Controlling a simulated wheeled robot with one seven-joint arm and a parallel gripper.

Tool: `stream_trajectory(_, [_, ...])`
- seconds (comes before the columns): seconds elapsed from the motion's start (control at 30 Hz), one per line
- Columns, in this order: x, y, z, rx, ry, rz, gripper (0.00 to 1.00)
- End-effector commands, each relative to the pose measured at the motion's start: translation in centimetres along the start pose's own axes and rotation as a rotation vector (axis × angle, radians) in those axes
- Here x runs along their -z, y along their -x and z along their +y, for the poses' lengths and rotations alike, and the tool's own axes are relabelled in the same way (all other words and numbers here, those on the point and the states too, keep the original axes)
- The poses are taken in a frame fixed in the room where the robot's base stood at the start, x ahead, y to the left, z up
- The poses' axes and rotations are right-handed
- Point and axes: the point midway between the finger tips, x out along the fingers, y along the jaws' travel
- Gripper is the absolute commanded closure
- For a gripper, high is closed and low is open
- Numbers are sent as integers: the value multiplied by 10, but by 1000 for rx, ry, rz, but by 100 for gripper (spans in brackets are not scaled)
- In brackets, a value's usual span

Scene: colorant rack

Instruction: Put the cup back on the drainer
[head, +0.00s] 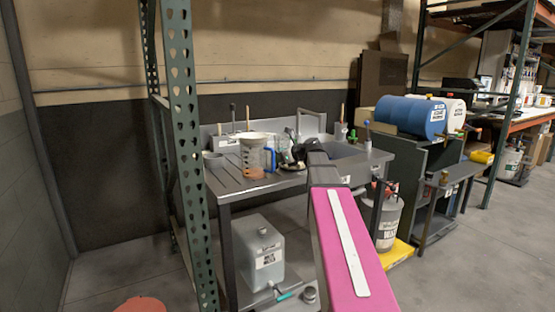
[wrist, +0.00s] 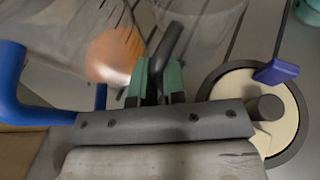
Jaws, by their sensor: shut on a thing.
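In the wrist view, my gripper (wrist: 161,72), with green fingertips, is shut on a dark grey bar, which looks like the handle of a clear cup (wrist: 205,18). The cup's outline is faint and cut off by the top edge. In the head view, my pink arm hides part of the worktop, and my gripper shows only as a small dark shape (head: 297,148) above it. The ribbed drainer (head: 226,180) is the left part of the grey sink bench. A clear jug with a blue handle (head: 270,158) stands there, close left of my gripper.
The blue handle (wrist: 22,95) is close on the left in the wrist view, with a blurred orange thing (wrist: 115,55) beside it. A round cream piece with a grey rim (wrist: 240,90) is on the right. A green rack post (head: 188,150) stands left of the bench.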

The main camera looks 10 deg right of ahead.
Motion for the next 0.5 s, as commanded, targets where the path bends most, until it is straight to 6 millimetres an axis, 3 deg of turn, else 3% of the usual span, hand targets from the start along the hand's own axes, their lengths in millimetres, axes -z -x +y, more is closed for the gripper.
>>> stream_trajectory(0.03, [1,0,0,0,0,0,85])
stream_trajectory(0.1, [1,0,0,0,0,0,63])
stream_trajectory(0.5, [-2,4,0,0,0,0,63])
